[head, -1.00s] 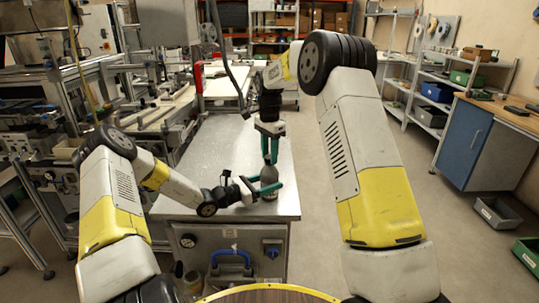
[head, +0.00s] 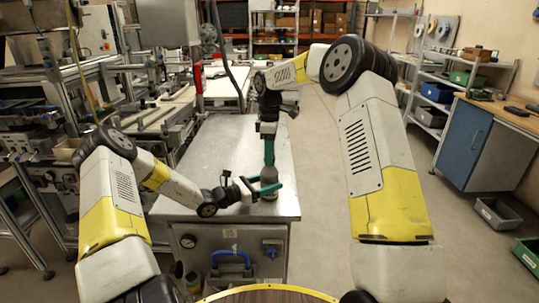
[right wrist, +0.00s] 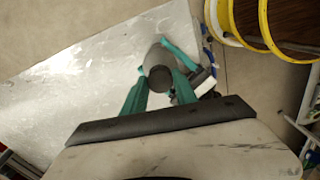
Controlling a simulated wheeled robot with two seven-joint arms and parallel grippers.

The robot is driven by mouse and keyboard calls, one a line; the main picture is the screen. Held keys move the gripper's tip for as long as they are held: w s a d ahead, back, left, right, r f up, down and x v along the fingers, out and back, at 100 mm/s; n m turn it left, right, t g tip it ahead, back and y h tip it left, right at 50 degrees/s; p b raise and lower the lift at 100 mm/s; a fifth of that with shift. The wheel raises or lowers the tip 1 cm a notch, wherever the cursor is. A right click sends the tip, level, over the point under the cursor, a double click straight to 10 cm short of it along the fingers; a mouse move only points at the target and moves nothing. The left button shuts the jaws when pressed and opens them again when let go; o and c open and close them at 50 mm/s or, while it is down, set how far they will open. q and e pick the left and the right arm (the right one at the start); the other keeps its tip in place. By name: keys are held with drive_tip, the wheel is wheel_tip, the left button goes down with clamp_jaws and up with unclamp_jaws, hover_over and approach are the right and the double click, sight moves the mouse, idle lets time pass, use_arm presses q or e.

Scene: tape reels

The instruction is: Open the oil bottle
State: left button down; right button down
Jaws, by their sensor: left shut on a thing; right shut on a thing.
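The grey oil bottle (head: 268,180) stands upright near the right edge of the metal cabinet top. My left gripper (head: 269,187) comes in from the left, and its green fingers are shut around the bottle's body. My right gripper (head: 269,161) points straight down from above and is shut on the top of the bottle. In the right wrist view, the dark round cap (right wrist: 158,78) sits between the green fingers of my right gripper (right wrist: 160,86). The fingers hide the neck, so I cannot tell whether the cap is loose.
The metal cabinet top (head: 225,155) is otherwise clear. A blue handle (head: 230,257) is on the cabinet front. Machine frames stand at the left. A blue workbench (head: 480,150) and shelves stand at the right, with open floor between.

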drive_tip(key=n, duration=0.4)
drive_tip(key=shift+n, duration=0.4)
drive_tip(key=n, duration=0.5)
drive_tip(key=shift+n, duration=0.3)
drive_tip(key=shift+r, duration=0.2)
drive_tip(key=shift+r, duration=0.95)
drive_tip(key=shift+r, duration=2)
use_arm(q)
drive_tip(key=shift+c, duration=1.5)
unclamp_jaws()
